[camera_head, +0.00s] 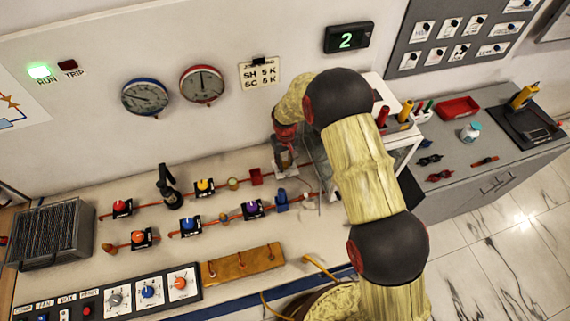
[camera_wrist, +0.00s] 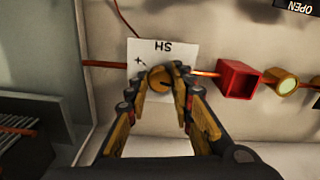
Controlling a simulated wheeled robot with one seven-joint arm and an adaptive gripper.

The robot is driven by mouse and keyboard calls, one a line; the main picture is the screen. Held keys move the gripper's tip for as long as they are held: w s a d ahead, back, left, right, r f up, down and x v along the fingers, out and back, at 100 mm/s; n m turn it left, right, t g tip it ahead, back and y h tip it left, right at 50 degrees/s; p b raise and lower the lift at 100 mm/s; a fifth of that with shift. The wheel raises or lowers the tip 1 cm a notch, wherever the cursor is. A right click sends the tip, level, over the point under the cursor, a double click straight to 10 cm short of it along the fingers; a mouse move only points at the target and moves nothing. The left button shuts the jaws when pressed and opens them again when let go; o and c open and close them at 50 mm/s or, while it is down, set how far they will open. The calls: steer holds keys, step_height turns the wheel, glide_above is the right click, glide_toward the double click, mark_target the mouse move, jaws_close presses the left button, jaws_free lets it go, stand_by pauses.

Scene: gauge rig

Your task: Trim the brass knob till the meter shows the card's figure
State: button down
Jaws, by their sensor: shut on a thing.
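In the wrist view, the round brass knob (camera_wrist: 159,80) with a dark pointer line sits on a white plate (camera_wrist: 150,50) marked SH, with a plus sign beside it. My gripper (camera_wrist: 161,74) is shut on the knob, one finger on each side. In the head view, my gripper (camera_head: 286,146) is over the back pipe run, and my arm and gripper hide the knob. The meter (camera_head: 346,39) on the wall shows a green 2. The card (camera_head: 259,73) reads SH 5 K above SC 5 K.
A red block (camera_wrist: 239,79) and a round sight glass (camera_wrist: 282,83) lie along the copper pipe beside the knob. Two dial gauges (camera_head: 145,96) (camera_head: 202,84) hang on the wall. Coloured valves (camera_head: 204,187) and a dark upright handle (camera_head: 169,187) stand left. The RUN lamp (camera_head: 39,71) glows green.

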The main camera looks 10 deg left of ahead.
mark_target(285, 164)
steer(key=shift+n, duration=0.6)
steer(key=c, duration=1.5)
jaws_free()
steer(key=shift+c, duration=0.2)
step_height(285, 164, up, 12)
